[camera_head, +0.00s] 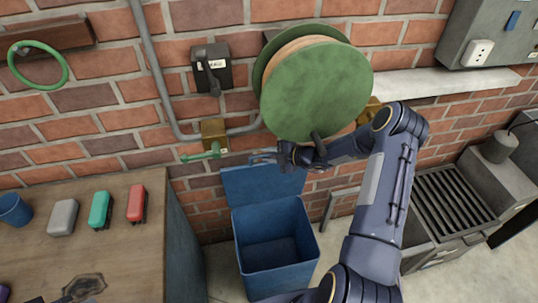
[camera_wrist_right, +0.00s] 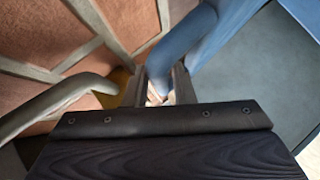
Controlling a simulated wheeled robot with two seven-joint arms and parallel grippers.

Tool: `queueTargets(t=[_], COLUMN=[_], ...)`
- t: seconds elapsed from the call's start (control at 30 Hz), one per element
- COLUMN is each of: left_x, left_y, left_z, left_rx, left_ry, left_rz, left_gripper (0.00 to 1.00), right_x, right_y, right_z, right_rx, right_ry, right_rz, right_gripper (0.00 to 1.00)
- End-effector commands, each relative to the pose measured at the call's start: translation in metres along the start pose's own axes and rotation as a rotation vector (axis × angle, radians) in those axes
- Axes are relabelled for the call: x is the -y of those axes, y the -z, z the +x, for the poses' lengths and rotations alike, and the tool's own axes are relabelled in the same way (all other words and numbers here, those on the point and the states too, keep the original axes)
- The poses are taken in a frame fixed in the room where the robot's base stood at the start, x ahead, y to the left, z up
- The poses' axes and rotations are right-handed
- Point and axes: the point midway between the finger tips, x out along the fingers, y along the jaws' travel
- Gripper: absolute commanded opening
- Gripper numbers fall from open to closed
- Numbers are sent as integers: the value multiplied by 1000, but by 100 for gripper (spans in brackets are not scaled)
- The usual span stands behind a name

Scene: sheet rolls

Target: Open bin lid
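The blue bin (camera_head: 278,247) stands on the floor below the brick wall, right of the workbench. Its blue lid (camera_head: 262,184) is raised, standing up at the bin's back near the wall, and the bin's inside shows. My right gripper (camera_head: 262,157) is at the lid's top edge. My left gripper is not in view.
A big green reel (camera_head: 315,90) hangs above the bin. A brass valve with a green handle (camera_head: 212,148) is on the wall pipe left of the gripper. The workbench (camera_head: 100,235) stands left of the bin, a slotted metal unit (camera_head: 455,205) to the right.

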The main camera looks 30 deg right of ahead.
Motion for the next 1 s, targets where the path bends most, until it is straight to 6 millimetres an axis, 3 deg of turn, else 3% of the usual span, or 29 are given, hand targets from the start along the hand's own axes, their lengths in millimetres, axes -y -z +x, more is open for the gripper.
queueTargets(t=[0.1,0.43,0.8,1.0], left_x=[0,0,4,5], left_y=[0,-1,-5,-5], left_z=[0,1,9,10], left_rx=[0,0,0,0], left_ry=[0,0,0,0], left_rz=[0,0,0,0], left_gripper=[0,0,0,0], right_x=[0,0,0,0], right_y=[0,-1,-1,0], right_z=[0,-5,-63,-78], right_rx=[0,1,2,0], right_ry=[0,0,0,0], right_rz=[0,0,-2,1], right_gripper=[36,36,36,36])
